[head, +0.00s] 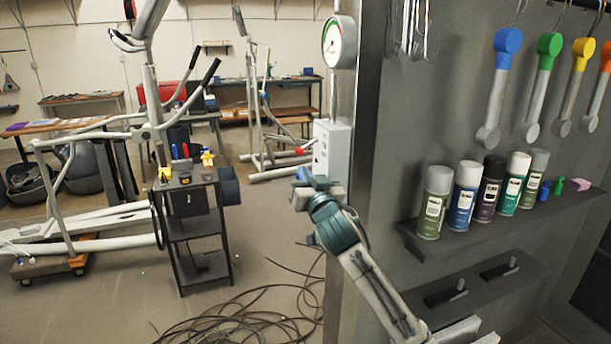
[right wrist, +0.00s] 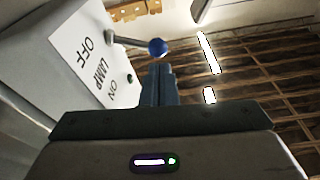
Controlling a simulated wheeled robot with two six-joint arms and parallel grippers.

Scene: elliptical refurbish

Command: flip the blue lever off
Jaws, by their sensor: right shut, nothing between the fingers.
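The blue lever shows in the right wrist view as a rod with a blue ball (right wrist: 158,46), sticking out from a grey switch box (right wrist: 45,75). A white label on the box reads OFF, LAMP, ON, and the rod comes out near the OFF end in that view. My right gripper (right wrist: 158,68) is shut and empty, with its tips just below the ball; I cannot tell if they touch it. In the head view the box (head: 333,145) is on the wall edge, and my right gripper (head: 304,175) is beside its lower part. The blue ball is not discernible there. My left gripper is out of view.
A red ball lever (head: 299,152) sticks out left of the box. A pressure gauge (head: 338,42) is above it. Spray cans (head: 436,203) stand on a wall shelf at right. A black cart (head: 190,225) stands left, and cables (head: 250,318) lie on the floor.

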